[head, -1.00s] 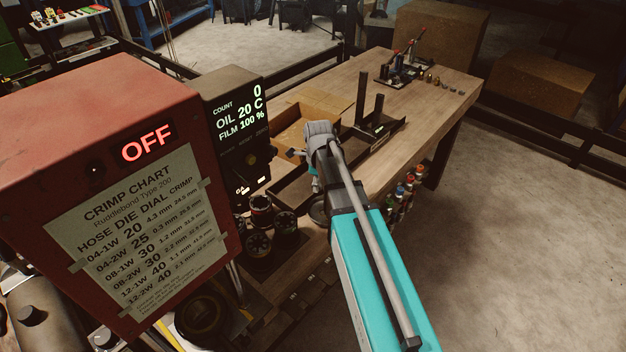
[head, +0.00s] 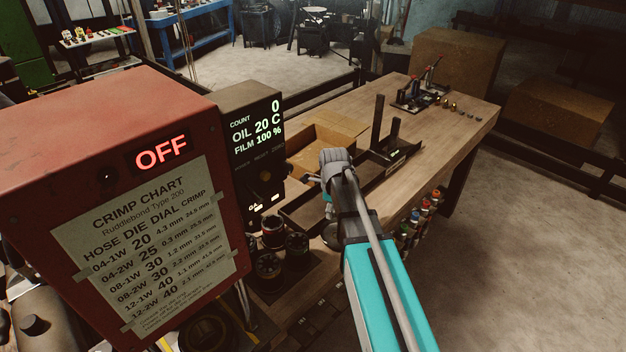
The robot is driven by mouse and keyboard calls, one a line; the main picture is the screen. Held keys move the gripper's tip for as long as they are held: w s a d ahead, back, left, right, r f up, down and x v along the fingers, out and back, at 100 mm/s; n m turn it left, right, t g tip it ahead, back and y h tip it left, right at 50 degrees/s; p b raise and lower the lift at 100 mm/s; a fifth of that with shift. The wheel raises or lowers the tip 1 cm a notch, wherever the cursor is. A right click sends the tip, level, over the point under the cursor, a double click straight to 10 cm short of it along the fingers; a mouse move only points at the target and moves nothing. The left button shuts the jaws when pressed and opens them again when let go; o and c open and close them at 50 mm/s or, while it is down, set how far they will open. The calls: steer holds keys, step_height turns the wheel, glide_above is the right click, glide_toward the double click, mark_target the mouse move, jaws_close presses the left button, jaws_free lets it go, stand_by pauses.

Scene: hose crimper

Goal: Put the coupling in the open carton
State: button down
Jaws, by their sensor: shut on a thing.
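The open carton (head: 300,160) is a brown cardboard box on the wooden bench, just behind the crimper's display, with a flap (head: 340,122) folded out. My gripper (head: 313,178) is at the end of my grey wrist, at the carton's near right side. Only a small dark part of it shows to the left of the wrist. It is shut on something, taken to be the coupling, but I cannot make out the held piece. My wrist hides part of the carton and the tray.
The red crimper (head: 110,190) with its chart and the dark display box (head: 252,140) stand close on the left. A dark tray (head: 300,212) and a black upright stand (head: 378,125) are near my wrist. Small fittings (head: 452,106) lie at the bench's far end.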

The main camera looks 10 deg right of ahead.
steer(key=shift+f+b, duration=1.8)
steer(key=shift+f, duration=0.45)
